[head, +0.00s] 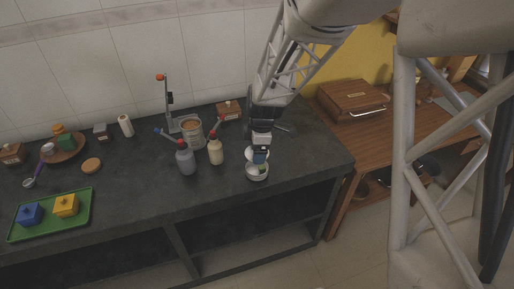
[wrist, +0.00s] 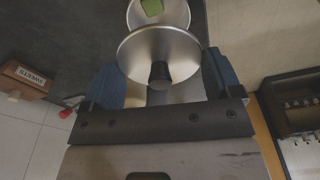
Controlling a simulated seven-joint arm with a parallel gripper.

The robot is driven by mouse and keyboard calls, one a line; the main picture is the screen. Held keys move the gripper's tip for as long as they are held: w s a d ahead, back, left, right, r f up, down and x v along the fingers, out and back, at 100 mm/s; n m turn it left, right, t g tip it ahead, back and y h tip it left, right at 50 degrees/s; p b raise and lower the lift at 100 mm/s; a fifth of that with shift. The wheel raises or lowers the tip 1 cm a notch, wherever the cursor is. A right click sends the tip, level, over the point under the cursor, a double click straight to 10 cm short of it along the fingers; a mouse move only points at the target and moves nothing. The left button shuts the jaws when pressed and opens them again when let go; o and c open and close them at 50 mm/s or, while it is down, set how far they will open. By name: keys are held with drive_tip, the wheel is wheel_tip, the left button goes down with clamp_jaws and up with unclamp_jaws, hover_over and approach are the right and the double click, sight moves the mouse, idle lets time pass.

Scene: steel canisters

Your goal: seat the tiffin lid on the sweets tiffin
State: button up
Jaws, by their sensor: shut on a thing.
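The steel tiffin lid (wrist: 150,48), a round disc with a black knob, lies between the blue fingers of my gripper (wrist: 163,82) in the wrist view. My gripper is shut on it; the exact contact is hard to make out. In the head view the lid (head: 249,154) shows as a pale disc by my gripper (head: 259,157), just above the tiffin. The round steel sweets tiffin (head: 256,175) stands open near the counter's front edge. A green item shows inside it in the wrist view, where the lid partly covers the tiffin (wrist: 177,12).
A wooden box labelled SWEETS (wrist: 24,78) is behind, near the wall. A green tray (head: 80,212) lies far left. The dark counter (head: 310,160) is clear to the right.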

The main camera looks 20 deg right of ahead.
drive_tip(key=shift+f, duration=2.55)
drive_tip(key=shift+f, duration=0.6)
idle(0.8)
drive_tip(key=o, duration=0.7)
drive_tip(key=shift+o, duration=0.2)
drive_tip(key=shift+r, duration=0.15)
drive_tip(key=shift+r, duration=2.85)
